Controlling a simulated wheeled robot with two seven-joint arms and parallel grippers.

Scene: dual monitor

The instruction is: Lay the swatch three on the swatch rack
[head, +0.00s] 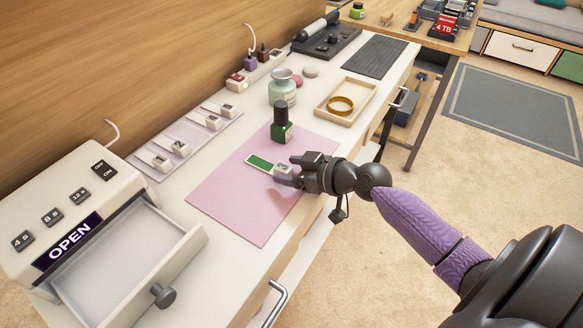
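A swatch with a green face (260,161) and a pale handle (283,169) is at the pink mat (235,190); I take it to be swatch three, but its number is not readable. My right gripper (287,170) is at the handle, one finger on each side. I cannot tell whether the fingers press on it or whether the swatch is lifted. The swatch rack (191,133) lies left of the mat by the wall. It holds several swatches with numbered pale handles, with a bare gap in the middle. My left gripper is out of view.
A dark green bottle (282,128) stands on the mat close behind the swatch. A glass jar (283,90) and a wooden tray with a yellow ring (365,92) are farther back. An open drawer unit (195,240) is at the front left.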

